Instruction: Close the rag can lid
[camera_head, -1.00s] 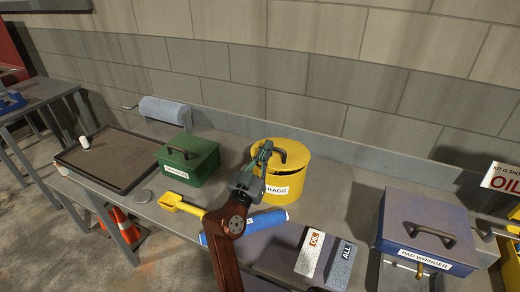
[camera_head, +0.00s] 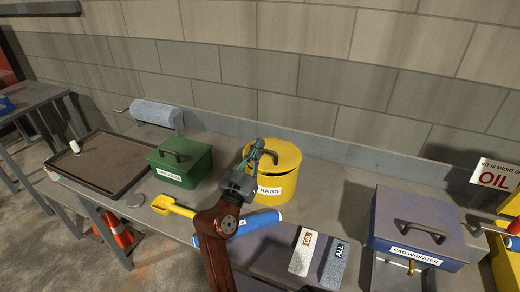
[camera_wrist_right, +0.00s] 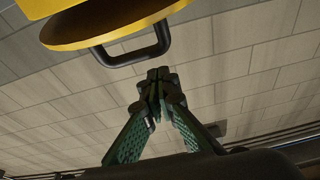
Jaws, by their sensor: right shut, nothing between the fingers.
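The yellow rag can (camera_head: 290,183) stands on the bench, with a white RAGS label on its front. Its yellow lid (camera_head: 286,153) is over the top and carries a dark handle (camera_head: 270,157). I cannot tell whether a gap is left under the lid. My right gripper (camera_head: 257,149) is shut and empty at the left of the handle, partly covering the can's front. In the right wrist view my shut fingertips (camera_wrist_right: 158,80) are close to the handle (camera_wrist_right: 135,50), apparently apart from it. The lid's rim (camera_wrist_right: 100,32) shows above. My left gripper is out of view.
A green box (camera_head: 190,165) and a yellow scoop (camera_head: 170,206) are left of the can. A blue roll (camera_head: 262,220) lies in front. A blue pad wringer box (camera_head: 420,225) stands to the right. Bare bench top (camera_head: 335,190) lies between can and wringer.

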